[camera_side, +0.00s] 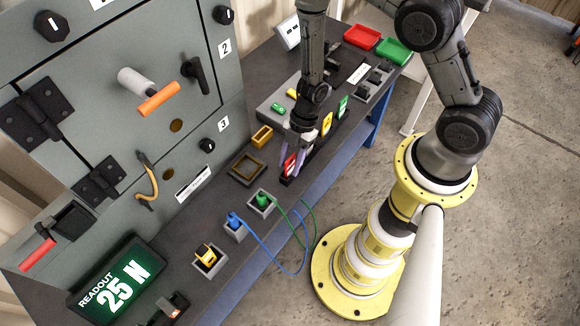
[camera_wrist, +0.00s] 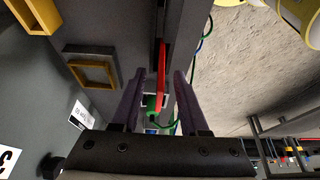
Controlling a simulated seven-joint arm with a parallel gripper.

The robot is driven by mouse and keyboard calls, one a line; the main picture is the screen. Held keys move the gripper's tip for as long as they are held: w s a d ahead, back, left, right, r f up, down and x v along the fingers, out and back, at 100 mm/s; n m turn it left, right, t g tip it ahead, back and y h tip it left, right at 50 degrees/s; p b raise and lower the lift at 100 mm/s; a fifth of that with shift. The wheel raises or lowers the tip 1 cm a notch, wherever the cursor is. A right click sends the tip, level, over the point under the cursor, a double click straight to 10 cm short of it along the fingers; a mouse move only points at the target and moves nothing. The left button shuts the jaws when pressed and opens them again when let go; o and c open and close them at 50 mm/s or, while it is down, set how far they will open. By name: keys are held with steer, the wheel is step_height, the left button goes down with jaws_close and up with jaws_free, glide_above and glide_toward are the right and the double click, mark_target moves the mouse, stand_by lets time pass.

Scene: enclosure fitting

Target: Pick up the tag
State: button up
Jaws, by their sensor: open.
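A red tag (camera_side: 289,166) stands upright at the near end of a dark rack, in line with a yellow tag (camera_side: 327,124) and a green tag (camera_side: 342,105). My gripper (camera_side: 297,161) points down over the red tag, with its purple fingers open. In the wrist view the red tag (camera_wrist: 161,78) shows edge-on between the two open fingers of my gripper (camera_wrist: 160,73), with gaps visible on both sides. The fingers partly hide the red tag in the side view.
A square brown tray (camera_side: 247,170) and a yellow box (camera_side: 262,136) lie left of the rack. Sockets with green (camera_side: 262,202) and blue (camera_side: 235,224) plugs trail cables over the bench edge. A grey panel cabinet (camera_side: 130,60) stands left. Red (camera_side: 362,37) and green (camera_side: 393,51) trays are at the back.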

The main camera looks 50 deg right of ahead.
steer(key=shift+f, duration=0.1)
jaws_close()
stand_by(0.5)
steer(key=shift+r, duration=0.4)
step_height(320, 180, up, 2)
steer(key=shift+r, duration=0.1)
steer(key=s+d+r, duration=0.3)
steer(key=s+r, duration=0.7)
steer(key=s, duration=0.3)
steer(key=shift+s+d, duration=0.2)
steer(key=shift+s, duration=0.15)
